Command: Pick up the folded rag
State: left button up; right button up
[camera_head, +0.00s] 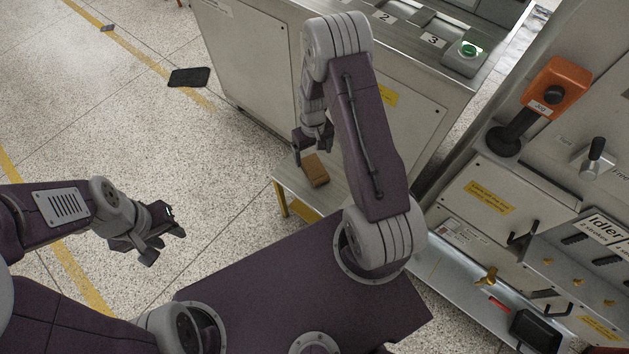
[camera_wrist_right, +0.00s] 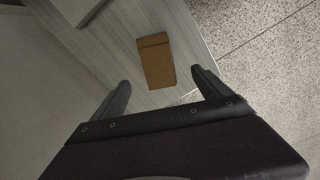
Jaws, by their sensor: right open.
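The folded rag (camera_head: 315,170) is a small brown rectangular bundle lying on a low light-coloured shelf. It also shows in the right wrist view (camera_wrist_right: 156,61), flat on the pale surface, with nothing touching it. My right gripper (camera_head: 312,148) is above and just behind the rag in the head view. In the right wrist view my right gripper (camera_wrist_right: 163,84) has its two fingers spread apart, with the rag just beyond and between the tips. My left gripper (camera_head: 168,229) hangs over the floor at the left, away from the rag, its fingers apart with nothing between them.
The low shelf (camera_head: 284,180) is narrow, with a cabinet (camera_head: 250,60) rising behind it. A machine panel with an orange box (camera_head: 556,86) and levers stands at the right. A dark flat object (camera_head: 189,77) lies on the floor. The floor at the left is mostly clear.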

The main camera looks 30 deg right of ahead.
aim_at(314, 167)
notch_tip(314, 167, down, 4)
jog(key=shift+s+r+b, duration=0.1)
jog(key=shift+r+b, duration=0.05)
jog(key=shift+b, duration=0.55)
jog(key=shift+f, duration=0.25)
jog(key=f+b, duration=0.2)
jog(key=f, duration=0.3)
jog(key=shift+d+b, duration=0.25)
jog(key=shift+b, duration=0.15)
jog(key=c, duration=1.6)
notch_tip(314, 167, up, 5)
jog(key=p, duration=0.2)
jog(key=shift+p, duration=0.35)
jog(key=s+d+r+p, duration=0.3)
jog(key=s+d+r, duration=0.2)
jog(key=s, duration=0.5)
jog(key=shift+d+r, duration=0.15)
jog(key=shift+r, duration=0.4)
